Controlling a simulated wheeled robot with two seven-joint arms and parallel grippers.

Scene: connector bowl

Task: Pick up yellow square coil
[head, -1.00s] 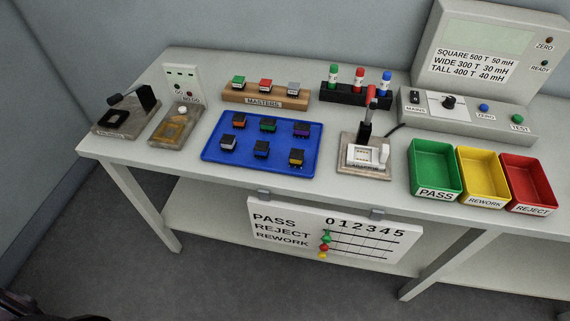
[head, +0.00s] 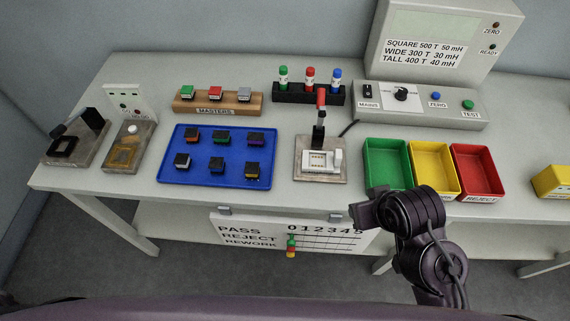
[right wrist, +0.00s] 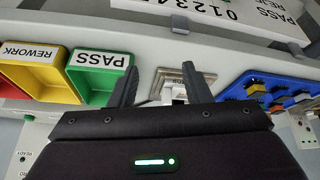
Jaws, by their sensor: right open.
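A coil with yellow on it (head: 252,171) sits at the front right of the blue tray (head: 167,157), among several dark coils with differently coloured parts. In the right wrist view the coil with yellow (right wrist: 257,90) shows near the right side, on the blue tray. My right gripper (head: 358,212) is in front of the table's front edge, below the green bin and well to the right of the coil. In the right wrist view its two fingers (right wrist: 158,88) are apart with nothing between them. My left gripper is not in view.
A test fixture with a red-topped lever (head: 319,172) stands between the tray and the green bin (head: 386,163). Yellow (head: 433,170) and red (head: 479,172) bins follow to the right. A wooden masters rack (head: 216,106) lies behind the tray. A tally board (head: 270,235) hangs below the front edge.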

